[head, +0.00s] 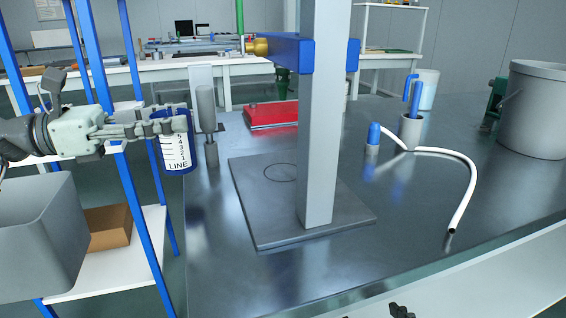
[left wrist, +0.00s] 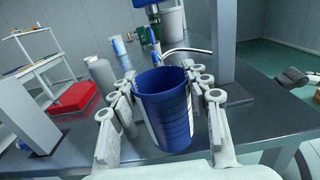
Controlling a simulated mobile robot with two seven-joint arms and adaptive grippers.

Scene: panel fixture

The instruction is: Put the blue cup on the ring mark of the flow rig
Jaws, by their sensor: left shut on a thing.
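The blue cup (head: 177,165) has a white label with a scale and the word LINE. My left gripper (head: 180,125) is shut on it, with fingers on both sides near its upper part. In the left wrist view the cup (left wrist: 166,110) is upright between the fingers, its open top showing. It is near the bench's left edge, left of the flow rig. The flow rig has a grey base plate (head: 265,222), a post (head: 322,140) and a blue arm with a brass outlet. The ring mark (head: 281,172) lies on the plate, left of the post. A dark part at the bottom edge may be my right gripper (head: 402,311).
A grey bottle-shaped object (head: 208,115) stands between cup and rig. A red case (head: 271,114) lies behind the plate. A white hose (head: 468,180), a blue-topped piece (head: 373,138) and a grey bucket (head: 535,110) are at right. The front bench top is clear.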

